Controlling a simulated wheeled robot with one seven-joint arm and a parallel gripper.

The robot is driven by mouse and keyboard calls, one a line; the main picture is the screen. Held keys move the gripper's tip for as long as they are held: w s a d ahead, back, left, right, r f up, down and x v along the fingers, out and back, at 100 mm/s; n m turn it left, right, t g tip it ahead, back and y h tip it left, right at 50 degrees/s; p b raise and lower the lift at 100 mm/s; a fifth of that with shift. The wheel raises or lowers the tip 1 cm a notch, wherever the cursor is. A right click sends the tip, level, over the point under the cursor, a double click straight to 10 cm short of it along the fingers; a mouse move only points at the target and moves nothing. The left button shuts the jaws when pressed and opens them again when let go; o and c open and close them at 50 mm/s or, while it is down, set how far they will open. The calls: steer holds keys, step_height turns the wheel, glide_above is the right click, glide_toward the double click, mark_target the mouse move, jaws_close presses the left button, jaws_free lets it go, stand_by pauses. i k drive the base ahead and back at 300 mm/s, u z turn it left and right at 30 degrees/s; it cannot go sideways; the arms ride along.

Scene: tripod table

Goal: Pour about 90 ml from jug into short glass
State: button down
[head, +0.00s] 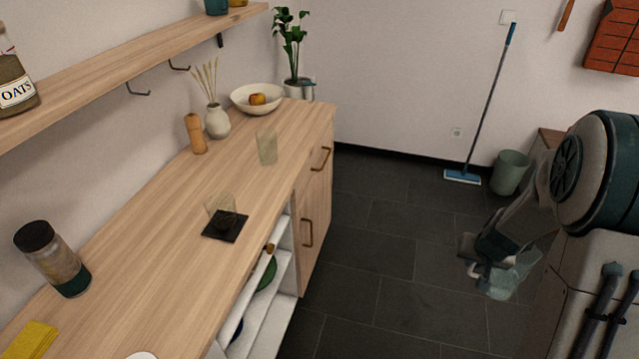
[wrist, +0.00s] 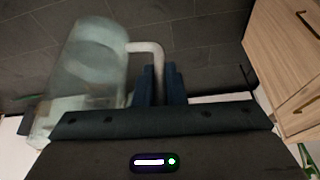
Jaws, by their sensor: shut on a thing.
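My gripper (wrist: 160,72) is shut on the pale handle of the clear jug (wrist: 92,65). In the head view my gripper (head: 477,262) and the jug (head: 515,276) are over the dark floor, right of the counter and well apart from it. The jug looks blurred, so its liquid level cannot be told. The short glass (head: 213,207) stands on or at the back edge of a black coaster (head: 232,235) on the counter. A taller glass (head: 266,147) stands farther back, near the counter's right edge. Both glasses are upright and see-through.
The wooden counter (head: 150,245) also holds a dark-lidded jar (head: 60,265), a pepper mill (head: 195,135), a reed vase (head: 216,122), a fruit bowl (head: 243,104) and a yellow cloth (head: 32,340). A shelf (head: 120,58) overhangs its left side. Open floor (head: 390,240) lies between counter and jug.

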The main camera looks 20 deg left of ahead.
mark_target(221, 208)
steer(key=z, duration=0.35)
steer(key=i, duration=2.1)
steer(key=u, duration=3.6)
